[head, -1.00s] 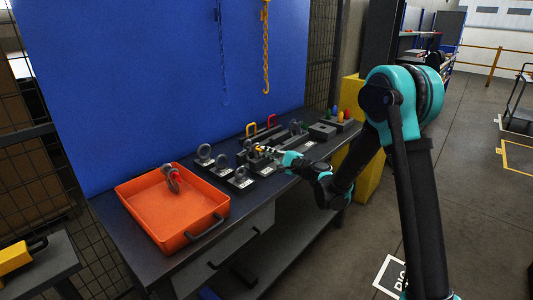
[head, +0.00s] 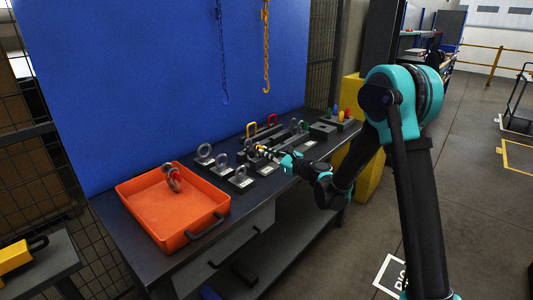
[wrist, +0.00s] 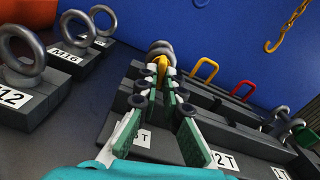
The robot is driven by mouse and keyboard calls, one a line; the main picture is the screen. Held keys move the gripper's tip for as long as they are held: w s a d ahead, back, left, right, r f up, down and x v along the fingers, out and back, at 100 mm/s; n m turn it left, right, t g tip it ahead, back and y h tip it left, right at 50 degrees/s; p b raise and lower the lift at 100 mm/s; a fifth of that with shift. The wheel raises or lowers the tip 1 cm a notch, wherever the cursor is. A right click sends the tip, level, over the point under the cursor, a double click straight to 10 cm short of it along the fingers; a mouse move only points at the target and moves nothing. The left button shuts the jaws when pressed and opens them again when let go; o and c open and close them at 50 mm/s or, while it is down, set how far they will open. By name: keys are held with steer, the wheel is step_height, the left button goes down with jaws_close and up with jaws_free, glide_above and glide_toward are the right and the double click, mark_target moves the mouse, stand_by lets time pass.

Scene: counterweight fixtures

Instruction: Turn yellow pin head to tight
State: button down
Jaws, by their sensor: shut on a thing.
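The yellow pin head (wrist: 162,66) sits between the tips of my gripper (wrist: 158,84) in the wrist view. It belongs to a grey shackle (wrist: 160,48) held in a dark fixture block on the bench. My gripper is shut on the pin head, with a finger on either side. In the head view the yellow head (head: 258,148) is a small spot at the tip of my gripper (head: 266,151). The fingers hide part of the head and the pin's shank, so how far the pin is seated cannot be told.
Grey eye bolts on labelled blocks (wrist: 66,62) stand left of the fixture. Red (wrist: 240,80) and yellow (wrist: 205,70) loops stand behind. An orange tray (head: 170,215) holds a shackle. A yellow chain (head: 266,50) hangs before the blue panel (head: 150,80).

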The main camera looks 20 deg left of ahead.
steer(key=shift+m, duration=1.2)
steer(key=c, duration=1.7)
jaws_free()
steer(key=v, duration=1.2)
steer(key=shift+s+f, duration=0.1)
